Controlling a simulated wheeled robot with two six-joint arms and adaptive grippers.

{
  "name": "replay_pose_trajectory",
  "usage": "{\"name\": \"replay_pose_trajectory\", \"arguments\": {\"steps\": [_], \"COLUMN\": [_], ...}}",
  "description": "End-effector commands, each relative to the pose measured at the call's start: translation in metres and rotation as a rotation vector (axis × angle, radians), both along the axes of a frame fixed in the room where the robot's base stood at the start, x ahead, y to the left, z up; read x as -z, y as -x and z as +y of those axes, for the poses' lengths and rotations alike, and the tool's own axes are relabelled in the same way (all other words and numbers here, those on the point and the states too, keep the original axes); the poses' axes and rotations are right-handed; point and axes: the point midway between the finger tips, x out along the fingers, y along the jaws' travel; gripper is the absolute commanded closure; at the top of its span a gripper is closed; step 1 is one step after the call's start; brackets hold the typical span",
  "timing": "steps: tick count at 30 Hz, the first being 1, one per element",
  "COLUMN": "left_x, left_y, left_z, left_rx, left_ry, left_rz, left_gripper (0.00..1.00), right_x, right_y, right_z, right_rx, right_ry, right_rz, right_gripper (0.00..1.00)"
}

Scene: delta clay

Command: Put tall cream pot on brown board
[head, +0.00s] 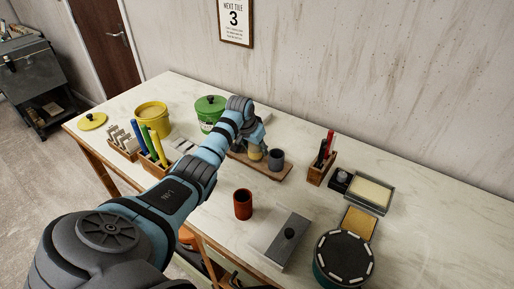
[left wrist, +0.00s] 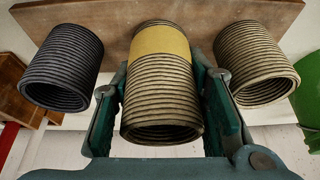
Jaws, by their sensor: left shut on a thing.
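The tall pot, cream and ridged with a yellow band (left wrist: 160,95), stands between the fingers of my left gripper (left wrist: 163,115), which is shut on it. In the head view the pot's yellowish part (head: 255,153) shows below my left gripper (head: 262,143), over the brown board (head: 268,171). The board also shows in the left wrist view (left wrist: 115,22), behind the pot's base; whether the base touches it I cannot tell. A dark grey ridged pot (left wrist: 63,70) and a shorter cream ridged pot (left wrist: 256,65) stand on either side. The grey pot is also in the head view (head: 277,159). My right gripper is not in view.
A wooden tool holder (head: 321,168) stands right of the board; a green lidded pot (head: 209,113) stands left. The wall is behind.

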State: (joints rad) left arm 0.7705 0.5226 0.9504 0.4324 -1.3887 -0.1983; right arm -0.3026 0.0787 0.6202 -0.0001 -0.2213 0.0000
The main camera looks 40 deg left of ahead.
Motion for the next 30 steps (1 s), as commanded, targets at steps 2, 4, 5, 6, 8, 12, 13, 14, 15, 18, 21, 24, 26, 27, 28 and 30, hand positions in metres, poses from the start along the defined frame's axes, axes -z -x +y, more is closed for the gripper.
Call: {"name": "replay_pose_trajectory", "arguments": {"steps": [2,4,5,6,8,12,13,14,15,18,21,24,26,27,28,30], "left_x": [-0.001,-0.001,0.0,0.001,0.001,0.001,0.001,0.001,0.001,-0.002,-0.012,-0.028,-0.04,-0.049,-0.055,-0.07], "left_y": [-0.001,-0.001,-0.001,-0.001,-0.001,-0.001,-0.001,-0.001,-0.001,-0.001,0.002,0.008,0.013,0.017,0.02,0.026], "left_z": [0.0,-0.001,-0.001,-0.001,-0.001,-0.001,-0.001,-0.001,-0.001,-0.001,0.0,-0.001,-0.002,-0.002,-0.003,-0.003], "left_rx": [0.001,0.001,0.001,0.001,0.001,0.001,0.001,0.001,0.001,0.001,0.001,0.001,0.001,0.001,0.002,0.001], "left_ry": [0.0,0.0,0.0,0.0,0.0,0.0,0.0,0.0,0.0,0.0,-0.002,-0.003,-0.003,-0.004,-0.002,-0.004], "left_rz": [-0.001,-0.001,-0.001,-0.001,-0.001,-0.001,-0.001,-0.001,-0.001,-0.001,-0.003,-0.004,-0.004,-0.005,-0.004,-0.005], "left_gripper": [0.81,0.81,0.81,0.81,0.52,0.52,0.52,0.52,0.52,0.52,0.52,0.52,0.52,0.52,0.52,0.52], "right_x": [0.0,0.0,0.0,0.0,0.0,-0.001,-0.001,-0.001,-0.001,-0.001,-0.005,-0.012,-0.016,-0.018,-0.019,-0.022], "right_y": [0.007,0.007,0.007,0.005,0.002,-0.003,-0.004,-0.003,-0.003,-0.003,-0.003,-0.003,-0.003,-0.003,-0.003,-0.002], "right_z": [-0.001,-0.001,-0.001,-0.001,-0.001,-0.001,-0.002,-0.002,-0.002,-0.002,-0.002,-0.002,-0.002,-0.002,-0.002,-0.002], "right_rx": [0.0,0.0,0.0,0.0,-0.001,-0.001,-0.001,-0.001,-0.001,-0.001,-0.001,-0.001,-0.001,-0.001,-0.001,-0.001], "right_ry": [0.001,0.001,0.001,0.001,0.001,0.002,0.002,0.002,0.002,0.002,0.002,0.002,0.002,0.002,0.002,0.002], "right_rz": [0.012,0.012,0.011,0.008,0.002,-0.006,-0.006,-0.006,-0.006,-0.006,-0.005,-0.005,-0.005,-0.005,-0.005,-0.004], "right_gripper": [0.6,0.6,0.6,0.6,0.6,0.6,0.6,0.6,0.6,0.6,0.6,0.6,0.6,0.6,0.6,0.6]}}
